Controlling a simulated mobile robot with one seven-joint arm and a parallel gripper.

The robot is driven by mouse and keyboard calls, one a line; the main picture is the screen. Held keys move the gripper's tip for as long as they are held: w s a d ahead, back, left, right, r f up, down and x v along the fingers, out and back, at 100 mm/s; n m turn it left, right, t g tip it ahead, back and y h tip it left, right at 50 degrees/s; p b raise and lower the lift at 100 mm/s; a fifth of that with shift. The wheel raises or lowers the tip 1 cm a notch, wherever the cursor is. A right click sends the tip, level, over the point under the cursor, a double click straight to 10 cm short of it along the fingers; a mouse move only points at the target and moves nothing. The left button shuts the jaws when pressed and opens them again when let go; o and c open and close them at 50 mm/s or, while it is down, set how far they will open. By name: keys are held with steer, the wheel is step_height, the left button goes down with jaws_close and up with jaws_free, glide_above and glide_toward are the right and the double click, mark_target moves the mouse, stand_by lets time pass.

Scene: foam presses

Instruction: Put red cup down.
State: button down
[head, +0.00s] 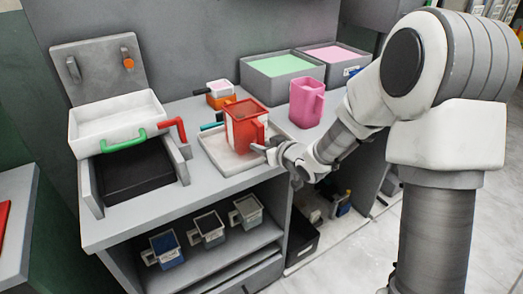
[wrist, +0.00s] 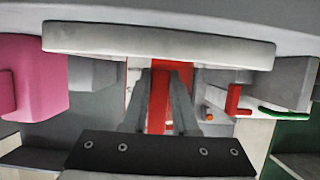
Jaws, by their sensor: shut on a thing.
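The red cup (head: 241,128), a squarish cup with a handle and a pale panel on its side, is upright over the shallow white tray (head: 209,150) on the counter. I cannot tell whether its base touches the tray. My gripper (head: 265,148) is shut on the cup's handle from the front right. In the wrist view the red handle (wrist: 159,103) shows between the two grey fingers (wrist: 161,88), and the pale tray edge (wrist: 160,38) crosses the top. The rest of the cup is mostly hidden there.
A pink cup (head: 306,102) stands to the right, with green-topped (head: 282,66) and pink-topped (head: 332,54) bins behind. An orange container (head: 220,98) sits behind the red cup. At left is an open press (head: 117,121) with green and red handles. Several cups are on the shelf below.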

steer(key=shift+f, duration=0.15)
steer(key=shift+f, duration=0.3)
steer(key=c, duration=0.7)
jaws_free()
steer(key=shift+r, duration=0.1)
steer(key=shift+r, duration=0.1)
